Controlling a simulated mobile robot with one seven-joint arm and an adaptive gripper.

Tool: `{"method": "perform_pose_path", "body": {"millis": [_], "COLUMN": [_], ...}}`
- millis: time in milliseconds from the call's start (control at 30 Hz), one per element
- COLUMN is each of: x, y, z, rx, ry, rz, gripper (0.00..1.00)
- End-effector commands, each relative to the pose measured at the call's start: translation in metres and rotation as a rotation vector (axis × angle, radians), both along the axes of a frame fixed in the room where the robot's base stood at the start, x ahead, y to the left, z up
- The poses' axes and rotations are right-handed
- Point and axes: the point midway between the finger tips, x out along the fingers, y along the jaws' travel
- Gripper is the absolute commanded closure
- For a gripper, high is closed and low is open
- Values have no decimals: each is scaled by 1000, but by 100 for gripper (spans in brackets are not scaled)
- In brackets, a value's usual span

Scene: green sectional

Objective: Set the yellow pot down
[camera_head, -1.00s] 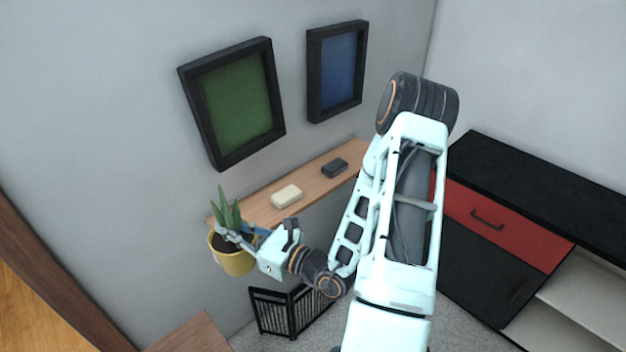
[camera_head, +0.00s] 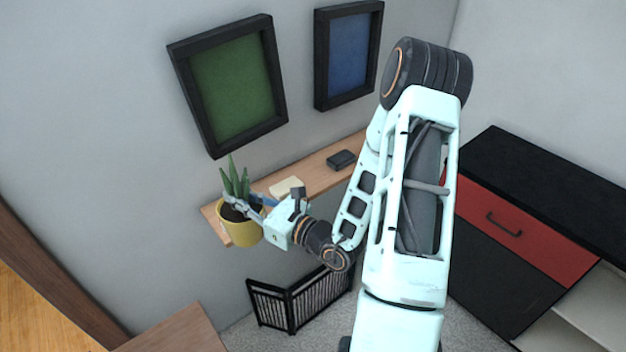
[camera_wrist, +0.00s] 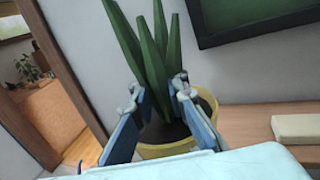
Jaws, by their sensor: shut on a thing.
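The yellow pot (camera_head: 239,232) holds dark soil and a spiky green plant (camera_head: 234,180). In the head view it is at the left end of the wooden wall shelf (camera_head: 322,181), overlapping its front edge. I cannot tell whether its base touches the shelf.
A cream block (camera_head: 287,187) and a dark block (camera_head: 341,159) lie on the shelf to the right. Green (camera_head: 230,85) and blue (camera_head: 348,55) framed pictures hang above. A black rack (camera_head: 298,300) stands below. A black-and-red cabinet (camera_head: 520,232) is at right.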

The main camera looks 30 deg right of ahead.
Motion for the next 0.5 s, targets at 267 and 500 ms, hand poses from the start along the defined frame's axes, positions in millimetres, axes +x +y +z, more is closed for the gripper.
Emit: {"method": "perform_pose_path", "body": {"millis": [267, 500], "x": [27, 40], "y": [23, 42], "z": [8, 26], "rx": [-4, -3], "ry": [-14, -13], "rz": [-7, -24], "gripper": [100, 100]}}
